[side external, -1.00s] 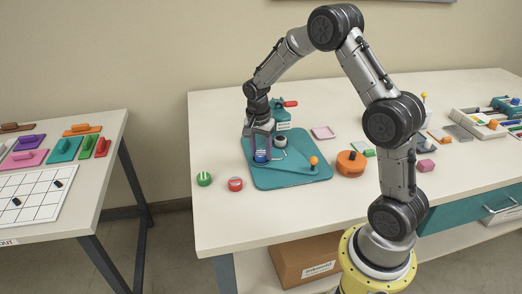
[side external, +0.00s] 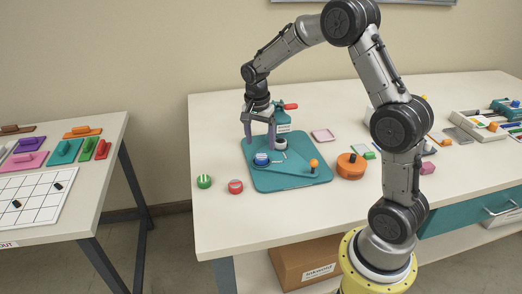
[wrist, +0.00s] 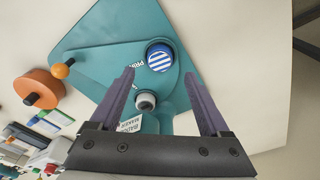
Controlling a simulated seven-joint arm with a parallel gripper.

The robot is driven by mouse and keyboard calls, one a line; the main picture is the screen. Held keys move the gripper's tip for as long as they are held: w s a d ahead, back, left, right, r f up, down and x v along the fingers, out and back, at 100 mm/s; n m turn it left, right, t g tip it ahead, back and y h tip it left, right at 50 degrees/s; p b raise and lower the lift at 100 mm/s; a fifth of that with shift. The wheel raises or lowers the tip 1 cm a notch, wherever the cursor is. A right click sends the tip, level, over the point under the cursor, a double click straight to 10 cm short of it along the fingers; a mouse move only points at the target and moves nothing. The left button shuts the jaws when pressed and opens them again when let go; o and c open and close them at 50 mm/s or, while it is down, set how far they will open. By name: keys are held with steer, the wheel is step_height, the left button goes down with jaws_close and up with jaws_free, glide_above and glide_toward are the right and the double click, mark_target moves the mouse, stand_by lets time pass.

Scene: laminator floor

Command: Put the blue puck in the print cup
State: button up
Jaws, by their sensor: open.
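The blue puck (side external: 261,160), with white stripes on its top in the wrist view (wrist: 160,57), sits on the rounded arm of the teal press base (side external: 290,181). It sits beside lettering that begins "PRIN" and appears seated in the round print cup there; the cup's rim is barely visible. My gripper (side external: 259,140) is open and empty above and behind the puck. In the wrist view its two fingers (wrist: 159,74) are spread wide, with the puck just beyond the tips and not touched. A second, grey cup (wrist: 146,101) shows between the fingers.
The teal press with a red handle (side external: 290,106) stands behind my gripper. A green puck (side external: 204,181) and a red puck (side external: 235,186) lie left of the base. An orange round block (side external: 351,166) and a pink tray (side external: 323,135) are to its right. The table's front left is clear.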

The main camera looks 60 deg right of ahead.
mark_target(259, 159)
steer(key=s+a+r+n+t, duration=0.1)
steer(key=s+a+r+n, duration=0.15)
steer(key=r, duration=0.35)
steer(key=s+a+r+n+t, duration=0.1)
steer(key=s+a+r+n, duration=0.1)
steer(key=s+a+r, duration=0.35)
steer(key=s+a+r+n+t, duration=0.1)
steer(key=s+a+n, duration=0.2)
steer(key=s+n, duration=0.3)
steer(key=s+a+r+n+t+y, duration=0.1)
steer(key=s+a+n, duration=0.3)
steer(key=s, duration=0.6)
steer(key=shift+s+a+n+t, duration=0.25)
steer(key=shift+n+t, duration=0.45)
steer(key=shift+n, duration=0.45)
